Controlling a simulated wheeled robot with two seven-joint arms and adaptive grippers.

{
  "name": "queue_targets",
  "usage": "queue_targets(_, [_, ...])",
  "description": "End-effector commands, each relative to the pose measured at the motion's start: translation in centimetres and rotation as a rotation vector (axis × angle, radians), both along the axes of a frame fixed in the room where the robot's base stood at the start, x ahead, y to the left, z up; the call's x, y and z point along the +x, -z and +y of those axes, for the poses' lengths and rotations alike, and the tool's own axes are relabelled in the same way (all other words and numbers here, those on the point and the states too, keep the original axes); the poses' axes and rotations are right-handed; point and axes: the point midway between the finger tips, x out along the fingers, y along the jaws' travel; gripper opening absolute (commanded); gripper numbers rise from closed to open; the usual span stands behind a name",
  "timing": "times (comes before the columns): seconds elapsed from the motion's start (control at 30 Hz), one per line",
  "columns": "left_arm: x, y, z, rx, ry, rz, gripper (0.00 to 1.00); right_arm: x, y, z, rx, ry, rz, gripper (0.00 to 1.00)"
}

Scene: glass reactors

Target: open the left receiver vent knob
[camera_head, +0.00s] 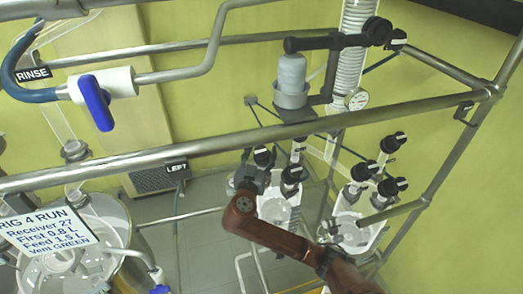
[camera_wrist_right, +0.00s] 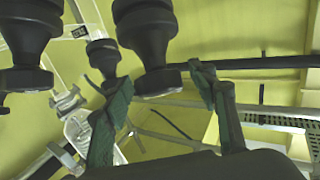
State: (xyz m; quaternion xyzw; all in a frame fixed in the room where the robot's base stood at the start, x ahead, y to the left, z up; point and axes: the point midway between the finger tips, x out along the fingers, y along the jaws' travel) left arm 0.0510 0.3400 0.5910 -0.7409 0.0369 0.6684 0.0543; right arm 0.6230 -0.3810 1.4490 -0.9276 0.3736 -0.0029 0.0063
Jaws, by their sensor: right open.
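The left receiver (camera_head: 275,208) is a clear glass vessel below the frame rail, to the right of the LEFT tag (camera_head: 177,167). Black knobs stand on top of it, among them one (camera_head: 263,157) beside my gripper and another (camera_head: 292,174) to its right. I cannot tell which is the vent knob. My right gripper (camera_head: 252,176) is at the left side of these knobs. In the wrist view its green fingers (camera_wrist_right: 163,88) are spread apart, with a large black knob (camera_wrist_right: 150,45) beyond and between their tips. Contact cannot be told. My left gripper is out of view.
A second glass receiver (camera_head: 357,232) with black knobs stands to the right. A metal rail (camera_head: 215,145) crosses above my gripper. A blue-handled valve (camera_head: 95,100) is at upper left. A RIG 4 RUN card (camera_head: 45,230) reads "Receiver 27" and "Vent GREEN".

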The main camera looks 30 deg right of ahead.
Motion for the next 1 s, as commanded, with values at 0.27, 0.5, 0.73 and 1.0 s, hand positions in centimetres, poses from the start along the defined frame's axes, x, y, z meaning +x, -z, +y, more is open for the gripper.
queue_targets(0.27, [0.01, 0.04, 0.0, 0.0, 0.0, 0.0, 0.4, -0.01, 0.05, 0.04, 0.0, 0.0, 0.001, 0.44])
queue_targets(0.5, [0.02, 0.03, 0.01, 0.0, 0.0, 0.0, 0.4, -0.01, 0.05, 0.04, 0.0, 0.0, 0.001, 0.28])
queue_targets(0.73, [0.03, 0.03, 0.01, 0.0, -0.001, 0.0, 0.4, -0.02, 0.06, 0.04, 0.0, 0.0, 0.001, 0.12])
queue_targets(1.0, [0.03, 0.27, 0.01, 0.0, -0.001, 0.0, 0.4, -0.06, 0.22, 0.01, -0.006, -0.017, 0.01, 0.1])
